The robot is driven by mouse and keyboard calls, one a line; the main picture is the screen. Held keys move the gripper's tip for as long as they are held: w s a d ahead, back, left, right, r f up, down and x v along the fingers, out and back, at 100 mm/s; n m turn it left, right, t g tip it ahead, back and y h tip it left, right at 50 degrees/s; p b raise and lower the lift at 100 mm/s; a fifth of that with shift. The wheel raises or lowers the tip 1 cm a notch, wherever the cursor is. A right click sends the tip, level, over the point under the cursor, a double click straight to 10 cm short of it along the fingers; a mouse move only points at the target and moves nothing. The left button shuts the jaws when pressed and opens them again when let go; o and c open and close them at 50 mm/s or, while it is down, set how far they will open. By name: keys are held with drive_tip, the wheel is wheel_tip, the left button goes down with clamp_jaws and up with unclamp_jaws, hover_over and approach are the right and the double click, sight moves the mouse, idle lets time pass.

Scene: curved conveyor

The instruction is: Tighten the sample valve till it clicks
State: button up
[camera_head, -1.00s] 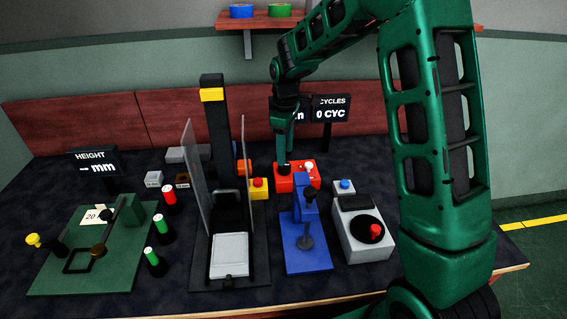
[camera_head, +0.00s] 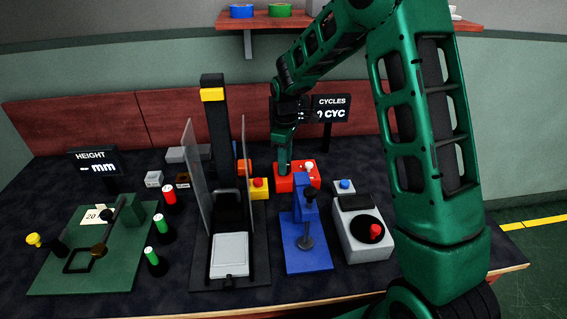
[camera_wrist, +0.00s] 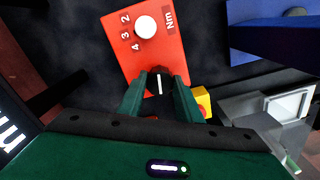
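The sample valve appears to be the red box (camera_head: 306,181) at the back middle of the bench. My gripper (camera_head: 284,172) reaches down to the left end of the box. In the wrist view its two fingers (camera_wrist: 160,90) stand on either side of the black knob, very close to it. I cannot tell whether they press on it. The head view hides the knob behind the fingers.
A blue fixture (camera_head: 306,259) with a black-knobbed lever stands in front of the box. A grey box (camera_head: 367,246) with a red-knobbed dial is to its right. A yellow box (camera_head: 259,193) with a red button and a press with clear side panels (camera_head: 195,165) are at left.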

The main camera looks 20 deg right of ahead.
drive_tip(key=shift+w+m, duration=0.1)
drive_tip(key=shift+m, duration=2)
drive_tip(key=o, duration=1)
drive_tip(key=shift+o, duration=0.2)
drive_tip(key=shift+r, duration=0.1)
wheel_tip(320, 180, up, 11)
drive_tip(key=shift+f, duration=0.2)
